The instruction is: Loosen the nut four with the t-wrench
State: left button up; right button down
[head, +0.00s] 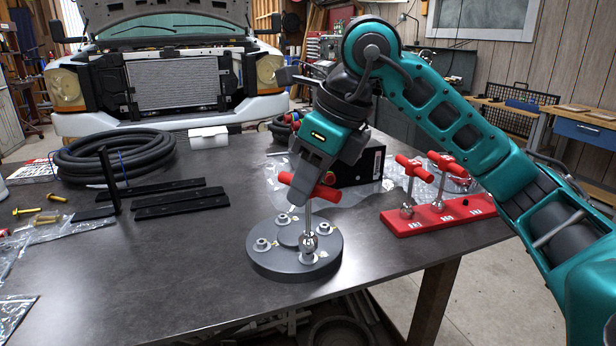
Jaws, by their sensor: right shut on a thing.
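A round dark grey disc (260,268) with several nuts on its top lies near the front edge of the table. My right gripper (308,190) is above it, shut on the red handle of a t-wrench (329,193). The wrench stands upright, and its metal socket end (308,243) is over the front-right nut (308,258). I cannot tell how far the socket sits on that nut. One nut (262,244) shows bare at the left of the disc, and another (283,219) at the back. The markings beside the nuts are too small to read. My left gripper is not in view.
A red holder (440,217) with two more red-handled t-wrenches stands at right. A black box (362,166) is behind my gripper. A coiled hose (115,158), black bars (180,203) and yellow bolts (45,219) lie at left. The table (160,280) is clear left of the disc.

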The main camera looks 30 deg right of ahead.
jog(key=shift+f, duration=0.1)
dwell(0.3)
jog(key=shift+f+b, duration=0.7)
jog(key=shift+f, duration=0.05)
jog(key=shift+f, duration=0.3)
